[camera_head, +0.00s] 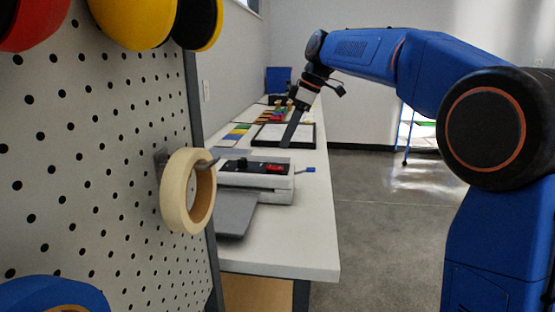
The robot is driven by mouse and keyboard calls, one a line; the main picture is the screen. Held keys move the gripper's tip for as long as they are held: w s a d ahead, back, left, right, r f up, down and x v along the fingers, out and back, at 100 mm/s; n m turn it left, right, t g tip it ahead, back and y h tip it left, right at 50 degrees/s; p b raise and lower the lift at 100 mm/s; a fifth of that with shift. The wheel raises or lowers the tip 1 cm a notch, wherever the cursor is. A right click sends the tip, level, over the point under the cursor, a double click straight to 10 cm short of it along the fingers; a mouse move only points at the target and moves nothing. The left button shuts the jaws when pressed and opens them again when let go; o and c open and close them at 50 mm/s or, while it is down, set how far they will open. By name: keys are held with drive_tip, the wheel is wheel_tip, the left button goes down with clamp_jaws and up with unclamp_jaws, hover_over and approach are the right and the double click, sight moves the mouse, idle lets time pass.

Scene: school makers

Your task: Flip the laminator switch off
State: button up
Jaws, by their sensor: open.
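The laminator (255,180) is a low light-grey machine on the white table, with a dark panel on top and a grey tray (235,214) at its near side. A red switch (274,169) shows on the panel; its position is too small to read. A small blue-tipped lever sticks out at the laminator's right end. My gripper (288,140) points down from my blue arm, above and a little beyond the laminator, apart from it. I see it nearly edge-on, open, with nothing visible in it.
A pegboard (95,150) fills the left foreground, with a masking tape roll (188,192) hanging on it. On the table (300,240) behind the laminator lie a dark-framed white sheet (270,142) and colourful items. The grey floor (390,220) right of the table is clear.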

sight(273, 167)
drive_tip(key=x, duration=0.8)
drive_tip(key=shift+f, duration=0.2)
drive_tip(key=c, duration=1.1)
drive_tip(key=shift+o, duration=0.2)
drive_tip(key=shift+w+a+h, duration=0.1)
drive_tip(key=shift+a+h, duration=0.25)
drive_tip(key=shift+h, duration=1.15)
drive_tip(key=shift+r, duration=0.1)
drive_tip(key=o, duration=1.1)
drive_tip(key=shift+c, duration=0.2)
drive_tip(key=shift+r, duration=0.1)
